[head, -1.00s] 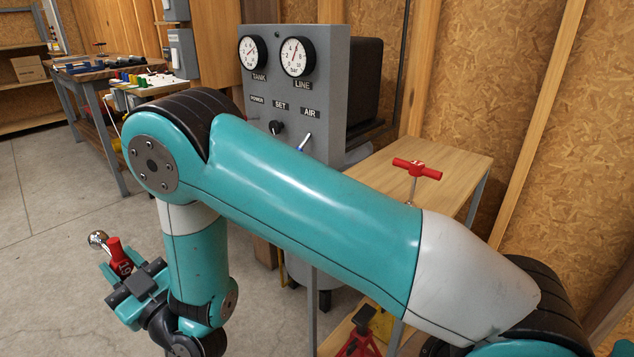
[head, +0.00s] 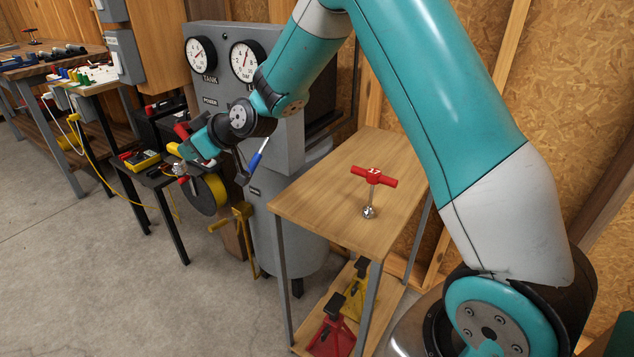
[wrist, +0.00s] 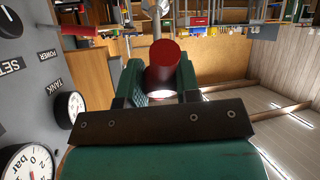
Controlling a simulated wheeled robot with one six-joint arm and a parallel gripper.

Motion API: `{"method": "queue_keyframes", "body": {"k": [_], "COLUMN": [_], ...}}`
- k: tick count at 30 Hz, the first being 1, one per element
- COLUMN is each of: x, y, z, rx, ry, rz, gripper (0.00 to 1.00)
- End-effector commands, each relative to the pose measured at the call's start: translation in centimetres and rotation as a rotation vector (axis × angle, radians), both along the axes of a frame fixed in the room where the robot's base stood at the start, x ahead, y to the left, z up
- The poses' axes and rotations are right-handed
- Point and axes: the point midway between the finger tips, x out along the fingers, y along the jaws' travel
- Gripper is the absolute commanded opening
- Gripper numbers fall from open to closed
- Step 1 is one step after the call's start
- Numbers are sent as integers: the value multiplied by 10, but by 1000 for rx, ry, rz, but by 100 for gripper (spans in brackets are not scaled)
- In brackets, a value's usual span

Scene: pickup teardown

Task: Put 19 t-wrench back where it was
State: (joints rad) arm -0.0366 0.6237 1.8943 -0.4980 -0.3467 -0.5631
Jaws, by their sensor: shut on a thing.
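My gripper (head: 188,148) is shut on a red-handled t-wrench (head: 181,131), held in the air in front of the grey gauge panel, at the left of the head view. In the wrist view a red end of the wrench's handle (wrist: 164,62) sits between the green fingers, with a bright metal shaft beyond it. I cannot read a number on the held wrench. A second red t-wrench (head: 373,180), marked 17, stands upright on the wooden table (head: 300,205), socket end down. The wooden table top beside it is bare.
The grey gauge panel (head: 221,82) and its tank (head: 283,235) stand behind my gripper and beside the table. A small dark table (head: 165,181) with a yellow meter (head: 143,160) is at the left. Red and yellow jack stands (head: 332,332) sit on the lower shelf.

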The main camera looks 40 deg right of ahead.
Motion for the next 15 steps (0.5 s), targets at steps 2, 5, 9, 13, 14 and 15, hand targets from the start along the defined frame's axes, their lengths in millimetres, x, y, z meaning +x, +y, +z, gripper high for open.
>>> {"method": "queue_keyframes", "body": {"k": [2,5,9,13,14,15], "x": [1,-10,-45,-81,-88,-97], "y": [-36,-82,-154,-199,-207,-215], "z": [28,54,95,123,128,134], "rx": [-60,-141,-241,-289,-295,-301], "ry": [96,237,428,541,559,579], "rz": [0,1,-23,-56,-63,-71], "gripper": [0,0,0,0,0,0]}}
